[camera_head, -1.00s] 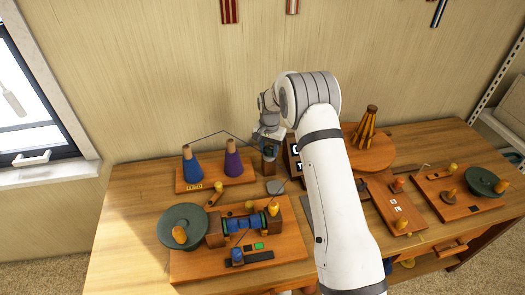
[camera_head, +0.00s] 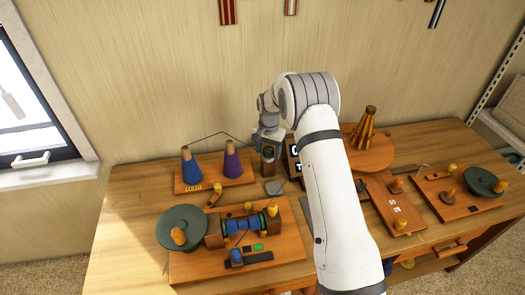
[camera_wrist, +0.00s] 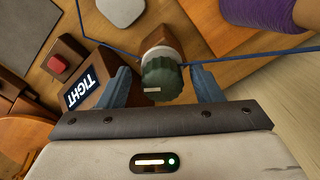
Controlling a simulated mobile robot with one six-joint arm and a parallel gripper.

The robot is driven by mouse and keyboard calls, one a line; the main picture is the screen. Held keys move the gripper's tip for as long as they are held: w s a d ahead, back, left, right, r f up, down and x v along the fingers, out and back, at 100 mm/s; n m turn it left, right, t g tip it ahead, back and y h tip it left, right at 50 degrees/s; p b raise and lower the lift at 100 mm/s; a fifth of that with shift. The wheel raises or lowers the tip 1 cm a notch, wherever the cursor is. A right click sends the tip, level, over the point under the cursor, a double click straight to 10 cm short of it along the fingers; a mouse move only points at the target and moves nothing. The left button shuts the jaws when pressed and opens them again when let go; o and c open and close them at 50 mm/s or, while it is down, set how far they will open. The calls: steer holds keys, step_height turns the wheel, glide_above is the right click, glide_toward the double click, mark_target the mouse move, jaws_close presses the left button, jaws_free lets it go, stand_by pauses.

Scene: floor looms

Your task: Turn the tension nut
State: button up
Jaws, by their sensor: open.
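The tension nut is a dark green ridged knob with a pale mark (camera_wrist: 157,85), on a pale collar at the end of a wooden post (camera_wrist: 160,38). In the wrist view my gripper (camera_wrist: 163,80) is open, with one blue-grey finger on each side of the nut. Gaps show between the fingers and the knob. A blue yarn runs across by the collar. In the head view my gripper (camera_head: 268,136) is at the top of the small post (camera_head: 269,168), behind the winder. A small sign reading "TIGHT" (camera_wrist: 82,90) stands left of the nut in the wrist view.
A purple cone (camera_head: 232,160) and a blue cone (camera_head: 191,165) stand on a board left of the post. The winder with blue bobbin (camera_head: 242,223) is in front. A red button (camera_wrist: 57,64) lies beyond the sign. Boards with knobs fill the right side.

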mark_target(268, 150)
steer(key=shift+r+b, duration=0.9)
steer(key=shift+r, duration=3)
